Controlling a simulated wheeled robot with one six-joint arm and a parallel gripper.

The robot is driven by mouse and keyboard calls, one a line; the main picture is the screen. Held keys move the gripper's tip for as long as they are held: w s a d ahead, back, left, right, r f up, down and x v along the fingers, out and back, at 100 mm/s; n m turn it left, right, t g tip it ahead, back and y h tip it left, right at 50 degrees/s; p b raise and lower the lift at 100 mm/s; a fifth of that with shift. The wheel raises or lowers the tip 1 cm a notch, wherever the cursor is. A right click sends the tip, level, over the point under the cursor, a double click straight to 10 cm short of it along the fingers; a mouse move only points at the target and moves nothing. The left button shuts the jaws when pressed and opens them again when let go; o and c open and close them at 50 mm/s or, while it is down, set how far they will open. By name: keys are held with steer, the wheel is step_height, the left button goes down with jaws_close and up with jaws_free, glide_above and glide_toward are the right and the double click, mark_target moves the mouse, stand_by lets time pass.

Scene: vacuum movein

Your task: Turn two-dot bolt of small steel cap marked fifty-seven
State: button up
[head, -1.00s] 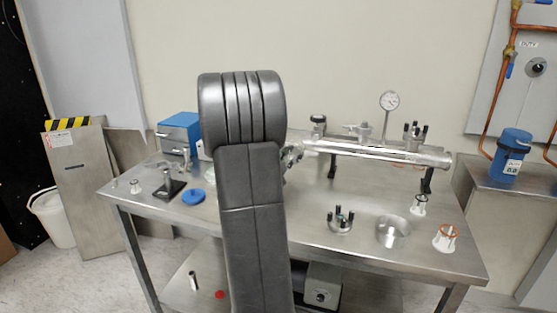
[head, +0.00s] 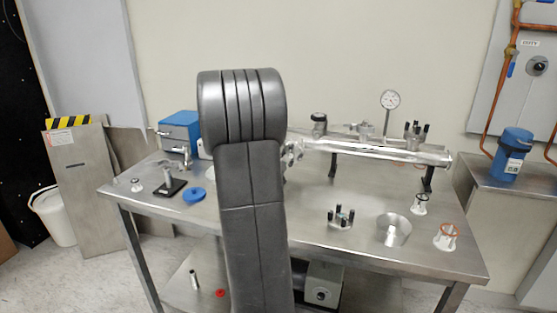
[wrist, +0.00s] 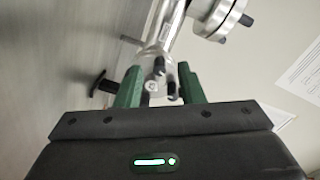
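In the wrist view, my gripper (wrist: 160,88) has two green fingers held apart. Several short dark bolts (wrist: 172,89) on the end of a shiny steel tube (wrist: 165,25) show between and just beyond the fingertips. I cannot tell whether a finger touches a bolt. The cap behind these bolts is mostly hidden, and no number or dots can be read. In the head view, my arm hides my gripper and most of the left end of the steel tube (head: 370,149).
A steel cap with dark bolts (head: 340,218) stands on the steel bench (head: 300,225). A steel bowl (head: 393,230) is right of it. Another bolted cap (head: 415,132) is on the tube, near a dial gauge (head: 390,100). A blue box (head: 180,131) stands at the back left.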

steer(key=v, duration=1.3)
steer(key=shift+s, duration=0.2)
steer(key=shift+a, duration=0.1)
steer(key=w+d+n+p, duration=0.4)
steer(key=w+n, duration=0.9)
steer(key=n, duration=0.4)
steer(key=shift+d+f+n+p, duration=0.2)
steer(key=shift+f+n+p, duration=0.1)
steer(key=shift+p, duration=0.45)
steer(key=shift+w, duration=0.15)
jaws_close()
